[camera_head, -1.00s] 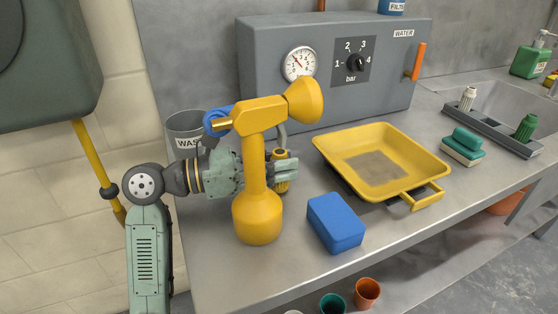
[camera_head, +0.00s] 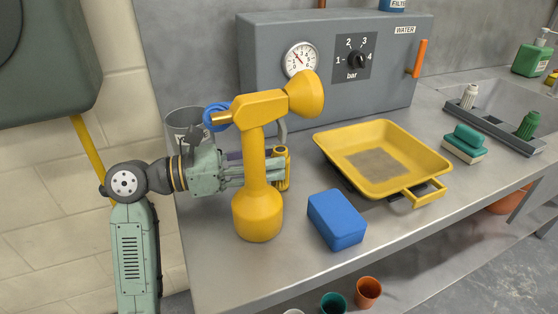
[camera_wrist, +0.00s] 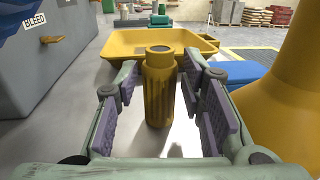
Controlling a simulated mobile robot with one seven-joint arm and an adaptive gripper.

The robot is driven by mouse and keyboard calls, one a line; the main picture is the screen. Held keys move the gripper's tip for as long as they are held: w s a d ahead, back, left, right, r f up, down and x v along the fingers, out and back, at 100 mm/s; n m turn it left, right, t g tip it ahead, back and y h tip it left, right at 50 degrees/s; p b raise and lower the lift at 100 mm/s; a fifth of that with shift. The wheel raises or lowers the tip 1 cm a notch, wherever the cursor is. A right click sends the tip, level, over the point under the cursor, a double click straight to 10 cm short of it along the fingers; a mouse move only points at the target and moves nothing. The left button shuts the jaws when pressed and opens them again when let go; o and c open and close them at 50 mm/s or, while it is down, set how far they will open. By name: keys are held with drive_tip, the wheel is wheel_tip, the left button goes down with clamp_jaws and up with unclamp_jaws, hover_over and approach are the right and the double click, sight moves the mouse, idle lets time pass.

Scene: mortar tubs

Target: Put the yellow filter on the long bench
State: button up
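The yellow filter (camera_head: 283,170), a ribbed cylinder with a dark top, stands upright on the grey bench (camera_head: 215,272), behind the tall yellow tool. In the wrist view the filter (camera_wrist: 158,92) is centred between my two purple-padded fingers, with gaps on both sides. My gripper (camera_head: 272,172) is open and reaches in from the left. The tall yellow tool hides part of my fingers in the head view. The filter's base appears to rest on the bench top.
The tall yellow tool (camera_head: 257,210) stands close in front of my fingers. A blue block (camera_head: 336,220) and a yellow tray (camera_head: 420,160) lie to the right. The grey water box (camera_head: 270,70) is behind, and a waste bin (camera_head: 184,122) is behind my wrist.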

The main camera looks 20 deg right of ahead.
drive_tip(key=a, duration=0.3)
drive_tip(key=a+b, duration=0.1)
drive_tip(key=a, duration=0.2)
drive_tip(key=w+a+b, duration=0.1)
drive_tip(key=a, duration=0.2)
drive_tip(key=shift+w+a, duration=0.1)
drive_tip(key=shift+a, duration=0.1)
